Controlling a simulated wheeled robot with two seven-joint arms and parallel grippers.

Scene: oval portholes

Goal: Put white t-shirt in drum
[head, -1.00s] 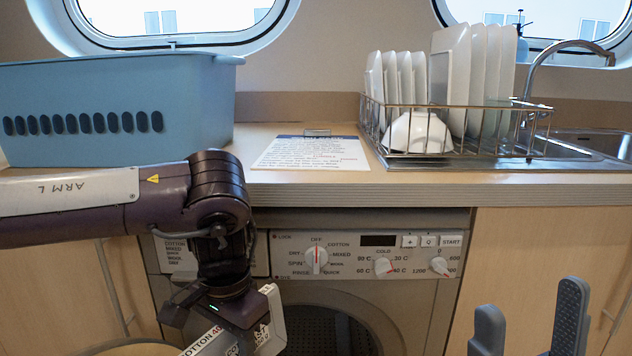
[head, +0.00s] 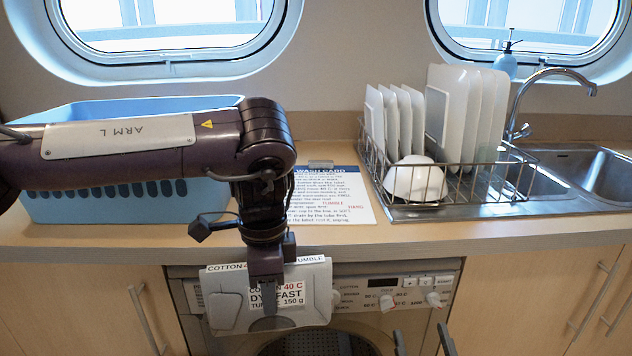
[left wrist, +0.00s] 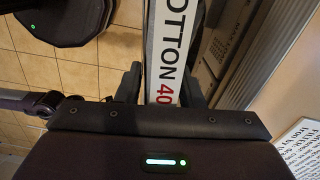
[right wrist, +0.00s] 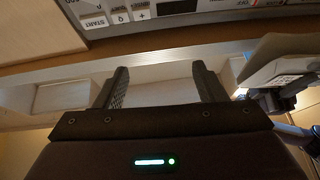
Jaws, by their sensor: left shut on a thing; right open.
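My left gripper (head: 268,292) is shut on the white t-shirt (head: 311,290), a flat folded piece with a printed label reading cotton, 40 C, 150 g. It hangs in front of the washing machine's upper front. In the left wrist view the t-shirt (left wrist: 164,55) shows edge-on between the fingers. The washing machine drum (head: 325,346) is a dark round opening below and right of the t-shirt, cut by the picture's bottom edge. My right gripper (head: 422,345) is open and empty at the bottom of the head view; its fingers stand apart in the right wrist view (right wrist: 160,88).
A blue basket (head: 110,202) stands on the counter (head: 330,238) behind my left arm. A printed wash card (head: 328,195) lies beside it. A dish rack (head: 470,190) with plates and a bowl stands next to the sink (head: 560,170). Cupboard doors (head: 530,300) flank the machine.

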